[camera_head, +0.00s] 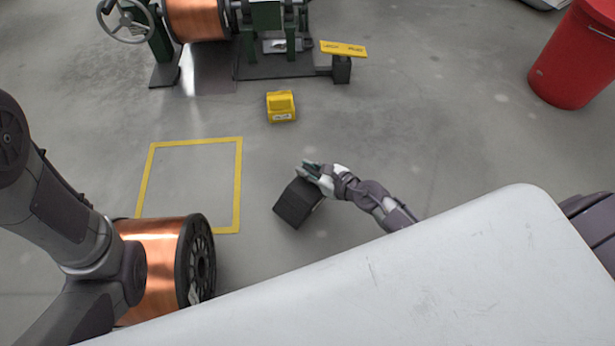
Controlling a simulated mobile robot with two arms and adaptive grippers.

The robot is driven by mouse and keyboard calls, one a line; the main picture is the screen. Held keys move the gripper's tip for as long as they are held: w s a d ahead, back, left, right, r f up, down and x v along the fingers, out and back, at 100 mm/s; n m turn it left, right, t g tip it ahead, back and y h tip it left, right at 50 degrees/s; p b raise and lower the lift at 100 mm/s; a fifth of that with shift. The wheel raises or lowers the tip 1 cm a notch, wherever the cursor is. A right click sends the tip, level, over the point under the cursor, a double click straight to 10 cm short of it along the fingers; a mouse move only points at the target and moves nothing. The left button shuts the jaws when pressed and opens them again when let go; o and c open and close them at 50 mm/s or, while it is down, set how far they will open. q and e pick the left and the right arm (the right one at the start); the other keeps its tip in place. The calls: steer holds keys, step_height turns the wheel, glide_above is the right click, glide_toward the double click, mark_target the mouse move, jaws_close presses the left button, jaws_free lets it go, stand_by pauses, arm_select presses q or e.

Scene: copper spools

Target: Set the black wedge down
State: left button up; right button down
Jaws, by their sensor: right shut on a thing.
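The black wedge (297,203) is a dark block, tilted in the picture, right of the yellow floor square. My right gripper (313,173) is shut on its upper edge. I cannot tell whether the wedge touches the floor. My left arm comes in from the left, and its gripper is not in view.
A copper spool (160,258) stands at the lower left, by the yellow floor outline (240,185). A yellow wedge (281,106) lies on the floor ahead. A green machine (265,17) with another copper spool (196,18) stands behind. A red bin (572,58) is at right.

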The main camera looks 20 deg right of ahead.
step_height(320, 180, down, 4)
steer(key=b, duration=0.3)
steer(key=shift+r, duration=0.2)
steer(key=c, duration=1.1)
jaws_free()
